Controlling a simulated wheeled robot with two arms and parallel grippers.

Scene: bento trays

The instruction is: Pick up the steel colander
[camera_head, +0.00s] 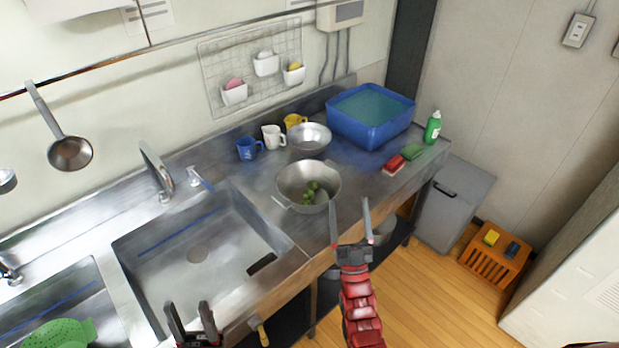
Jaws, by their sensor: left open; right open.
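A round steel vessel with side handles, seemingly the steel colander (290,178), stands on the steel counter right of the sink. Several small green round items (313,192) lie inside it; I cannot make out holes in its wall. My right gripper (350,203) is open and empty, its fingers pointing up the picture at the counter's front edge. Its left fingertip appears close to the colander's right front side; I cannot tell if they touch. My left gripper (190,308) is open and empty at the bottom, by the sink's front edge.
A steel bowl (309,138), blue mug (247,149), white mug (272,138) and yellow mug (296,121) stand behind the colander. A blue water-filled tub (345,124), sponges (394,164) and green bottle (433,128) are right. A green colander (58,335) sits in the left sink.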

